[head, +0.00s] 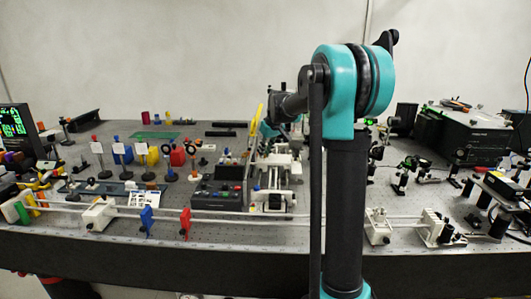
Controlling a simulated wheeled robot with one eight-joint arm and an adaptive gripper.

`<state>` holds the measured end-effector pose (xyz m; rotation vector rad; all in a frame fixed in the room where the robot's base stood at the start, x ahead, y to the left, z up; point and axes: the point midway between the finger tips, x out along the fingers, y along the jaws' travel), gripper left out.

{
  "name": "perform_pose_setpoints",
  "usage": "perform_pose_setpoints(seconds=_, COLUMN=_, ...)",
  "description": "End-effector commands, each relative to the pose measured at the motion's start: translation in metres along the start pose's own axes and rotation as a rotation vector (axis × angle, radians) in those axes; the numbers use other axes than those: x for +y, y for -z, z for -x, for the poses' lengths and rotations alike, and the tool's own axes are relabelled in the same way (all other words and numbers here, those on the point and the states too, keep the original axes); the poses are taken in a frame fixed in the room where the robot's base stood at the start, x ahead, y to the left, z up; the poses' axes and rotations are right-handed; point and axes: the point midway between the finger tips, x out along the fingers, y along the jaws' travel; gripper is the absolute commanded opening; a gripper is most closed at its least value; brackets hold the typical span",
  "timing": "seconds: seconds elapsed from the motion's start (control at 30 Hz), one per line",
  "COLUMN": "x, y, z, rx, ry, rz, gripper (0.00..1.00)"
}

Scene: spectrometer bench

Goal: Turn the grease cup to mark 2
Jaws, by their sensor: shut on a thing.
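My arm rises in front of the bench in the head view and its forearm reaches away over the middle of the bench. My gripper (257,152) is small and far off at the arm's end, low over the white and grey apparatus (278,168) in the middle. It is shut on the grease cup, but its fingers hide the cup and blend with the parts around it. I cannot make out the cup's marks or which way it is turned.
A black control box (217,194) stands just left of the middle apparatus. Blue (146,219) and red (185,222) upright plates stand along rails at the front. Posts with white cards (118,149) crowd the left. A large black instrument (462,133) stands at the right.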

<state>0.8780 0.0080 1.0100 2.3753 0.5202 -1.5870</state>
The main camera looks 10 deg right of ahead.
Motion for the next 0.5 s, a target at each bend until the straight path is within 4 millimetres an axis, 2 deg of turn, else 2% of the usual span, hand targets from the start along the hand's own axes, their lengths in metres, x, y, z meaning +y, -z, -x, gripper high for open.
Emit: perform_pose_setpoints(seconds=0.5, x=-0.0001, y=-0.0001, z=0.0002, rx=0.000, ry=-0.013, rz=-0.031, gripper=0.00)
